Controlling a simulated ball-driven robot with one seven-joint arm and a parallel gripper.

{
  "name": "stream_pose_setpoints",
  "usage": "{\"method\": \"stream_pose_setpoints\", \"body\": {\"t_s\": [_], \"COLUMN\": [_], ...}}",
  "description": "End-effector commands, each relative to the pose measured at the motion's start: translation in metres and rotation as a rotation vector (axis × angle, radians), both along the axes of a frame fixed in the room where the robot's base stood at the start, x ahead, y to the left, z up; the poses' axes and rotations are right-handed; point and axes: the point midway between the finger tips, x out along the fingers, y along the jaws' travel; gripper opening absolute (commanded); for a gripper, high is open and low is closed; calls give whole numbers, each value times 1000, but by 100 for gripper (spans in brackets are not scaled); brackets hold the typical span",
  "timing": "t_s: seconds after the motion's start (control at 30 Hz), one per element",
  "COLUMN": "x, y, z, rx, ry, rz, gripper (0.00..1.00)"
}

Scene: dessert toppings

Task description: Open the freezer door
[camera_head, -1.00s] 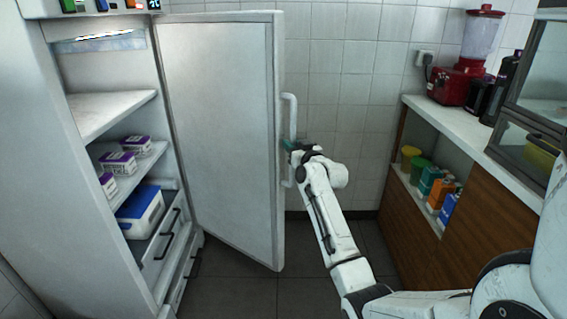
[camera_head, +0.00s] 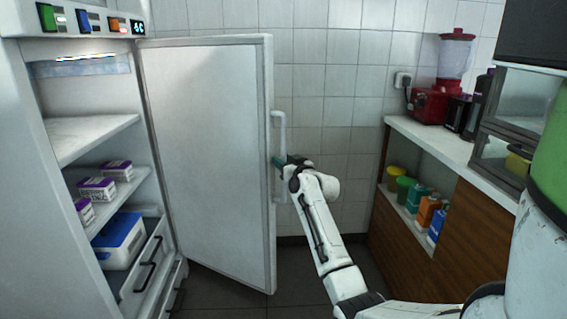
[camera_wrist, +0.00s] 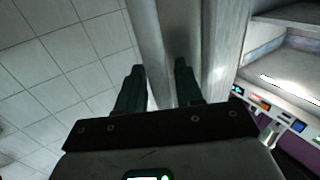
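The freezer door (camera_head: 208,160) stands wide open, swung out to the right of the cabinet. Its white vertical handle (camera_head: 281,128) is on the door's right edge. My gripper (camera_head: 278,162) is at the middle of the handle, with my arm reaching up from the lower right. In the wrist view the two dark green fingers of my gripper (camera_wrist: 159,70) stand one on each side of the pale handle bar (camera_wrist: 150,35), seemingly closed on it. The exact contact is dark and hard to see.
The open freezer (camera_head: 70,190) shows shelves with purple-topped tubs (camera_head: 97,188), a blue-lidded box (camera_head: 120,242) and drawers. A wooden counter (camera_head: 480,235) with a red blender (camera_head: 430,104) stands at right. The tiled wall is behind; dark floor lies between door and counter.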

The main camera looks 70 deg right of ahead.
Motion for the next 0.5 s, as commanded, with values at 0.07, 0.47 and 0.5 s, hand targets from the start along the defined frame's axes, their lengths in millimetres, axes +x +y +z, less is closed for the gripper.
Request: {"method": "stream_pose_setpoints", "body": {"t_s": [0.07,0.47,0.5], "x": [0,-8,-12], "y": [0,7,10], "z": [0,0,0], "rx": [0,1,1], "ry": [0,-1,0], "rz": [0,0,0], "gripper": [44,44,44]}}
